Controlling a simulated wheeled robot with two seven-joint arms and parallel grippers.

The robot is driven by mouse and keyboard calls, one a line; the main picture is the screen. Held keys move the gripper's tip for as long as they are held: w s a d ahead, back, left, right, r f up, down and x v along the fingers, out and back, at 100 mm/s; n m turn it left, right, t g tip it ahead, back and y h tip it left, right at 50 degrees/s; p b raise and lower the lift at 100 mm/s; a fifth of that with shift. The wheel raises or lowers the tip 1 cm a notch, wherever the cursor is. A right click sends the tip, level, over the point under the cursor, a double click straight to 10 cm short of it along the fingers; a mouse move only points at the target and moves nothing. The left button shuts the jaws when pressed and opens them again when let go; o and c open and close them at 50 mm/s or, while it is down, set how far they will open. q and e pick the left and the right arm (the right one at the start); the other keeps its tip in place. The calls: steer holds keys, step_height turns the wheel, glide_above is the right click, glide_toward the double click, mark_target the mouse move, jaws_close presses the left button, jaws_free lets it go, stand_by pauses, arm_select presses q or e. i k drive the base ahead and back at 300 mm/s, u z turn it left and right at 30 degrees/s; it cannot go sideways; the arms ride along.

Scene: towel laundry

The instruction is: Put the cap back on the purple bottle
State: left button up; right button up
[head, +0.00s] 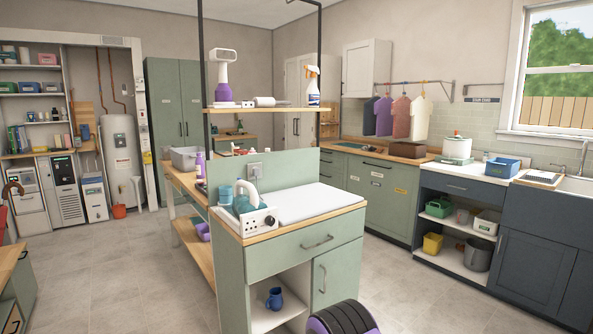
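A small purple bottle (200,167) stands upright on the wooden worktop behind the green island, left of the middle of the head view. It is far off and small, and its lower part is partly hidden by things in front. I cannot tell whether its top is open or covered. I cannot make out a loose cap anywhere. Neither my left nor my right gripper is in view.
The green island (285,254) with a white pad (305,203) and a white caddy (257,222) stands in the middle. A shelf (262,109) hangs above it. Grey tiled floor (120,270) is clear on the left. Dark cabinets (533,270) line the right.

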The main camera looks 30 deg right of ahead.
mark_target(199, 162)
steer(key=z, duration=0.75)
steer(key=i, duration=0.8)
steer(key=z, duration=0.45)
steer(key=i, duration=1.15)
steer(key=u, duration=0.4)
